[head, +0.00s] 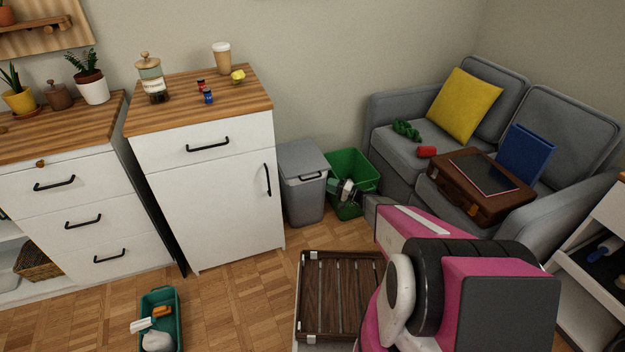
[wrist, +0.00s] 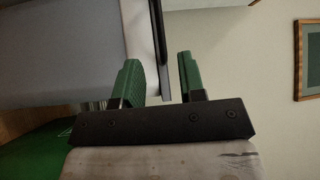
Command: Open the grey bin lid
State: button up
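The grey bin (head: 304,201) stands on the floor right of the white cabinet. Its grey lid (head: 301,156) is down, with a dark bar handle (head: 310,177) along the front edge. My gripper (head: 345,191) is right of the handle, in front of the green bin. In the wrist view my gripper (wrist: 163,80) has its two green fingers apart with nothing held. A large grey surface (wrist: 60,50), apparently the grey bin, fills the upper left. A narrow dark bar beside a pale strip runs between the fingers; I cannot tell if it is the handle.
An open green bin (head: 365,168) stands right beside the grey bin. The white cabinet (head: 215,195) is on its left and the grey sofa (head: 400,157) on its right. A slatted dark wood tray (head: 330,285) and a teal caddy (head: 160,300) are nearer me. Floor shows between them.

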aim_at(312, 178)
jog(key=x, duration=0.9)
jog(key=shift+w+a, duration=0.1)
jog(key=shift+a, duration=0.15)
grip_shut()
